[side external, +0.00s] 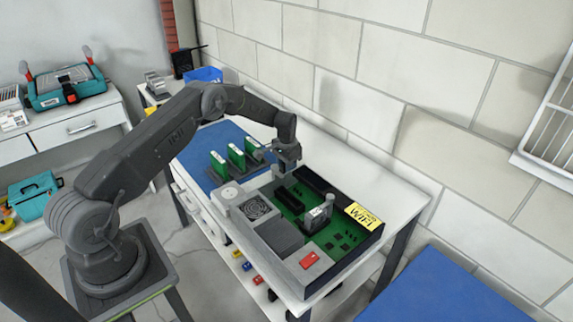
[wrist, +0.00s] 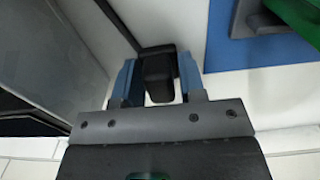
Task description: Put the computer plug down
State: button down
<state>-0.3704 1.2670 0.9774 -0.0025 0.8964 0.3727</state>
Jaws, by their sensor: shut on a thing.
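The black computer plug (wrist: 158,78) shows in the wrist view between the blue fingers of my gripper (wrist: 158,66). My gripper is shut on it. In the side view my gripper (side external: 284,158) points down over the white table, between the blue mat and the back end of the open computer case (side external: 322,284). The plug is too small and dark to make out clearly there. In the wrist view, white table surface lies around the plug; I cannot tell whether it touches the table.
The blue mat (side external: 197,173) holds several upright green cards (side external: 236,155). The case holds a green board (side external: 345,238) and a yellow WIFI label (side external: 363,215). A white table strip (side external: 385,190) runs between case and brick wall.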

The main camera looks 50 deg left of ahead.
jog(key=c, duration=0.7)
grip_release()
jog(key=shift+r, duration=0.1)
